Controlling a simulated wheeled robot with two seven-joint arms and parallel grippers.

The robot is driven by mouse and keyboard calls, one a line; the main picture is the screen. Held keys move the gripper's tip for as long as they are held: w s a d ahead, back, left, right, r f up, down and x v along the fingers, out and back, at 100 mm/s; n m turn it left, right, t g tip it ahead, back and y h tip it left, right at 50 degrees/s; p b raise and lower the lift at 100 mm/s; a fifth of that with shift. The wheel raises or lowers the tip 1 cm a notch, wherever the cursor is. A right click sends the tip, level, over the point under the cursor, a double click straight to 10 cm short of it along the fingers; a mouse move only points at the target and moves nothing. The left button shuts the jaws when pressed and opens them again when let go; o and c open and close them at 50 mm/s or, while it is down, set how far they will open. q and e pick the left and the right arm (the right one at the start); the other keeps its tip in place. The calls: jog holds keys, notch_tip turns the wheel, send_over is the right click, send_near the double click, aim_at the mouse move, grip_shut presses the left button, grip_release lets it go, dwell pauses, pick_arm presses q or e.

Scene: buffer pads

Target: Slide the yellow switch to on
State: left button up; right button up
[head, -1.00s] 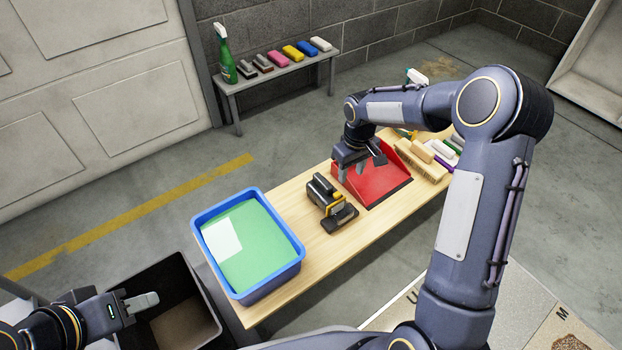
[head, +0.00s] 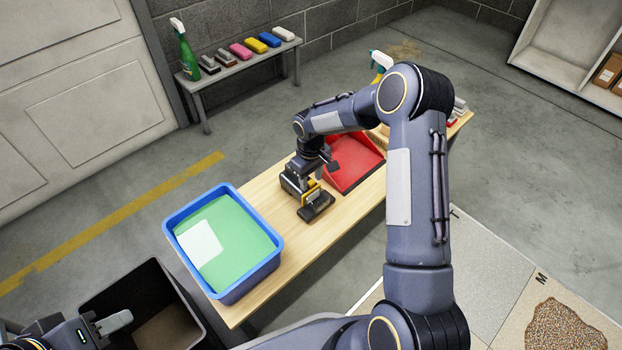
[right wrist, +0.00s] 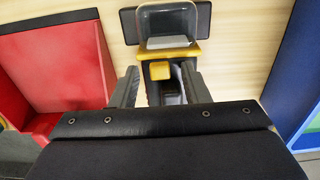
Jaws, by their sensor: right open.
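The yellow switch (right wrist: 160,71) shows in the right wrist view as a small block on the black and yellow device (right wrist: 163,88), just below its clear chamber. In the head view the device (head: 317,205) stands on the bench (head: 255,290), partly hidden by my right gripper (head: 317,166). In the right wrist view the fingers of my right gripper (right wrist: 159,74) are apart, one on each side of the switch; I cannot tell whether they touch the device. My left gripper (head: 118,321) is at the lower left, away from the bench; its opening is unclear.
A blue tub (head: 275,262) with green content stands left of the device. A red dustpan (head: 352,160) lies close on its other side. A black bin (head: 90,297) stands on the floor. A back shelf (head: 245,62) holds several pads and a spray bottle (head: 184,52).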

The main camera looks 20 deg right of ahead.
grip_shut()
jog(key=shift+s+a, duration=0.25)
jog(key=shift+a, duration=0.4)
jog(key=shift+s+a, duration=0.2)
jog(key=shift+a, duration=0.4)
grip_release()
jog(key=shift+r, duration=0.15)
